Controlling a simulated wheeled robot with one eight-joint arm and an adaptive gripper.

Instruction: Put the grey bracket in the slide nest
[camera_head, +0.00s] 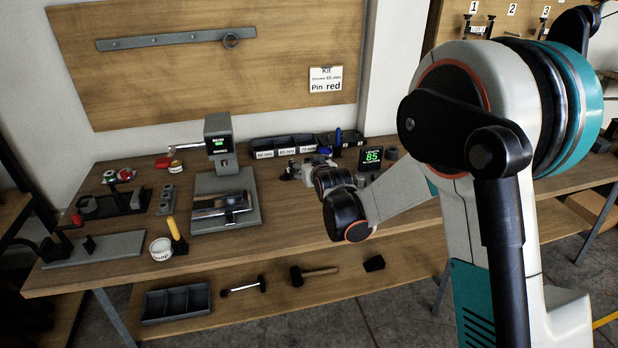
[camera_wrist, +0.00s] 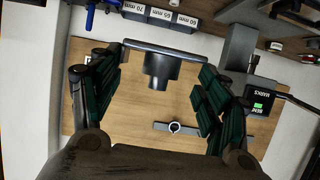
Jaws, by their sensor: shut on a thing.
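My gripper (camera_wrist: 162,75) shows in the wrist view with its green-padded fingers on either side of a dark grey bracket (camera_wrist: 160,66). The bracket is a flat plate with a round boss, and it spans the gap between the fingertips. In the head view my gripper (camera_head: 308,170) is above the bench, right of the grey press (camera_head: 218,135); the bracket is small and hard to make out there. A silver slide (camera_head: 222,206) lies on the press base (camera_head: 205,186); I cannot tell the nest's exact shape. The press also stands at the right of the wrist view (camera_wrist: 240,45).
A bin row (camera_head: 285,147) labelled by millimetres stands behind my gripper, with a display (camera_head: 371,157) reading 85 to the right. A white tub (camera_head: 161,249), a yellow-handled tool (camera_head: 176,232) and black fixtures (camera_head: 110,203) stand left. The front bench strip right of the press is clear.

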